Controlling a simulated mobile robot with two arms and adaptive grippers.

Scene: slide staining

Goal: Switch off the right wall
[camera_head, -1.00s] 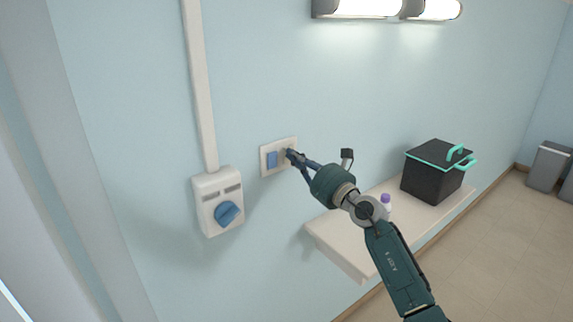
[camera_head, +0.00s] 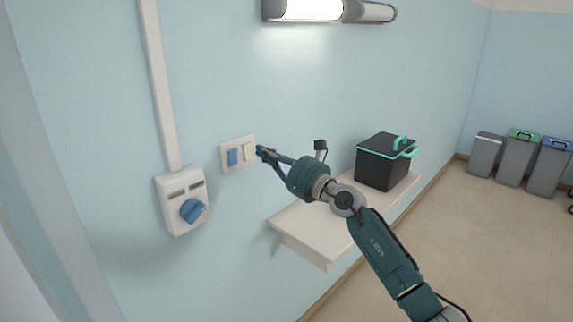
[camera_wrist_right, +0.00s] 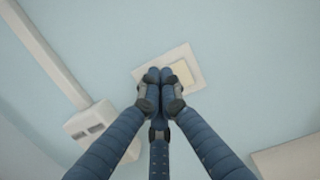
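A white switch plate (camera_head: 225,168) is on the blue wall, with a blue rocker (camera_head: 233,157) on its left and a cream rocker (camera_head: 249,151) on its right. My right gripper (camera_head: 262,152) has its fingertips just right of the plate in the head view. In the right wrist view its fingers (camera_wrist_right: 160,72) are together and empty, and overlap the plate (camera_wrist_right: 177,51) beside the cream rocker (camera_wrist_right: 182,72). The blue rocker is hidden there. The right wall lamp (camera_head: 375,12) looks dark; the left wall lamp (camera_head: 308,9) is lit. My left gripper is out of view.
A grey box with a blue knob (camera_head: 193,210) hangs left of the plate below a conduit (camera_head: 160,85). A shelf (camera_head: 300,240) holds a black pot (camera_head: 383,168) with teal handles. Several bins (camera_head: 514,160) stand at the far right. Floor right of the shelf is clear.

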